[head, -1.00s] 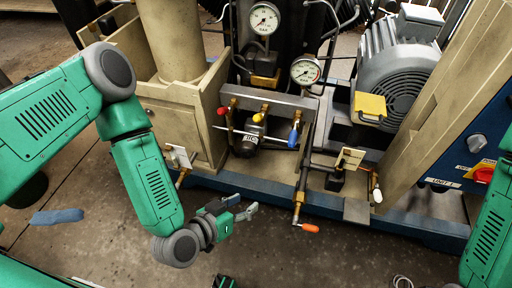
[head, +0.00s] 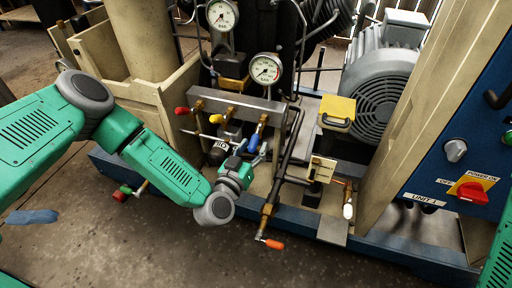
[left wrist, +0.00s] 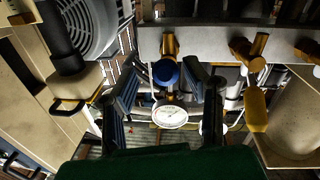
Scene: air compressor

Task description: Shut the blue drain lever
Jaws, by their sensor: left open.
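The blue drain lever (head: 254,140) hangs from a brass valve at the right end of a grey manifold bar (head: 235,101) in the head view. In the left wrist view the round blue end of the lever (left wrist: 166,71) shows between the two dark fingers of my left gripper (left wrist: 166,82). The fingers are spread, with visible gaps on both sides of the lever. In the head view my left gripper (head: 247,160) is just below the lever and partly overlaps it; I cannot tell whether they touch. My right gripper is out of view.
A red lever (head: 183,111) and a yellow lever (head: 216,118) sit left of the blue one. A pipe with an orange handle (head: 273,244) stands close to the right of my gripper. Two gauges (head: 265,68) are above.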

